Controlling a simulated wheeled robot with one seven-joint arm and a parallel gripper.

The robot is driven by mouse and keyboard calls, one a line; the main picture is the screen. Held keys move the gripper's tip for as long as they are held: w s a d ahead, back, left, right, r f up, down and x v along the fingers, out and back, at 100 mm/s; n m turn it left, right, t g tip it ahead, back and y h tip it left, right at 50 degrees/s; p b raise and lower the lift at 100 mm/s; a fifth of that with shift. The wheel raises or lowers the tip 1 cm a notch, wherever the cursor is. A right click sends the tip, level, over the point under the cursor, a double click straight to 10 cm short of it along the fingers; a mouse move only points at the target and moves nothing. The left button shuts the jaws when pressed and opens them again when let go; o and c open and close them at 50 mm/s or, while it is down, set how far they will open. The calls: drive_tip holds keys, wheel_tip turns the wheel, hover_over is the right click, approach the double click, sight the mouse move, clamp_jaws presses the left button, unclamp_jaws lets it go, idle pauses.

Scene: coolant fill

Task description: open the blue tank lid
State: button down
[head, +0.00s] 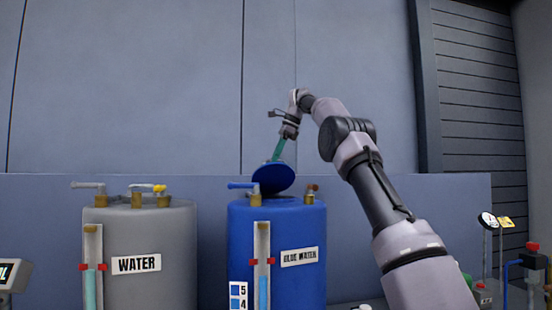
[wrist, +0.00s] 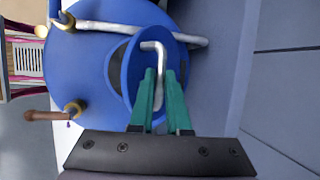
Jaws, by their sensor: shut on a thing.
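The blue tank (head: 285,255), labelled "BLUE WATER", stands at the middle of the head view. Its round blue lid (head: 273,178) is tilted up above the tank top. In the wrist view the lid (wrist: 133,78) stands off a dark round opening (wrist: 117,65) in the tank top. My gripper (head: 277,152) reaches down to the lid from above right. In the wrist view its green fingers (wrist: 160,88) are shut on the pale bent lid handle (wrist: 158,62). The fingers hide part of the handle.
A grey tank (head: 150,255) labelled "WATER" stands to the left. Valves with handles (head: 243,186) sit on the blue tank's top beside the lid. A grey-blue wall (head: 400,190) is close behind. Gauges and pipes (head: 505,250) stand at the right.

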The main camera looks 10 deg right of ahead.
drive_tip(key=shift+w+d+f, duration=0.1)
drive_tip(key=shift+w+f, duration=0.05)
drive_tip(key=shift+f, duration=0.2)
drive_tip(key=c, duration=0.9)
unclamp_jaws()
drive_tip(key=shift+w, duration=0.15)
drive_tip(key=shift+r, duration=0.1)
drive_tip(key=shift+r, duration=0.2)
drive_tip(key=shift+s+d+r, duration=0.2)
drive_tip(key=shift+r, duration=0.15)
drive_tip(key=s+d, duration=0.1)
drive_tip(key=d, duration=0.2)
drive_tip(key=s+d, duration=0.2)
drive_tip(key=d, duration=0.2)
drive_tip(key=s+d, duration=0.2)
drive_tip(key=d, duration=0.1)
drive_tip(key=shift+s+d, duration=0.1)
drive_tip(key=shift+d, duration=0.3)
